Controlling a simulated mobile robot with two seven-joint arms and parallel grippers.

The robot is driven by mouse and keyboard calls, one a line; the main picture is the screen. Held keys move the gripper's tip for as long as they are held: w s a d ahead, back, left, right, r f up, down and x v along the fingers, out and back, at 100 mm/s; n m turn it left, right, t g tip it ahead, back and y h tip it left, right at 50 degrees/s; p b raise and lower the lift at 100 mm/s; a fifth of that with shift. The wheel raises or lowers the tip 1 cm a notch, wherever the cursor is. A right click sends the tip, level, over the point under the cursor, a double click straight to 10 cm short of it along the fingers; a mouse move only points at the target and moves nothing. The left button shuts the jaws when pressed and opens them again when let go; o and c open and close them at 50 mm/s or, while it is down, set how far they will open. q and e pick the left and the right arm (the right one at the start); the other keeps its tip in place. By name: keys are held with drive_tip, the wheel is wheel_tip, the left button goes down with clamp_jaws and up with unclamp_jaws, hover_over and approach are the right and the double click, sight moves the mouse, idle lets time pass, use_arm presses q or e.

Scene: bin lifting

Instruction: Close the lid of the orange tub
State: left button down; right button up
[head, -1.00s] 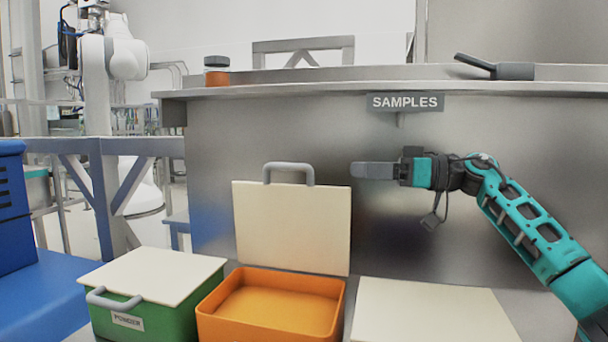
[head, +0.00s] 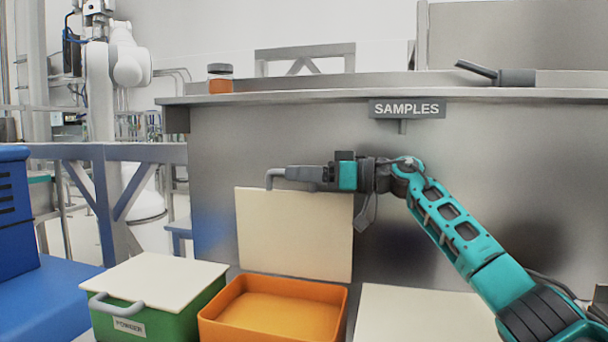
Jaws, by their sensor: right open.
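The orange tub (head: 275,312) stands open at the bottom middle. Its cream lid (head: 295,235) stands upright at the tub's back edge. The lid's grey handle (head: 269,178) is at the lid's top edge, mostly hidden by my right gripper. My right gripper (head: 291,173) reaches in from the right at the lid's top edge, with its fingers over the handle. The jaws are open; I cannot tell whether they touch the handle. My left gripper is not in view.
A green tub (head: 158,324) with a closed cream lid stands to the left. Another cream lid (head: 425,315) lies flat to the right. A metal counter with a SAMPLES sign (head: 407,109) rises behind, bearing a small jar (head: 220,80). A blue object (head: 40,300) is at far left.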

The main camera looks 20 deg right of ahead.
clamp_jaws()
idle(0.6)
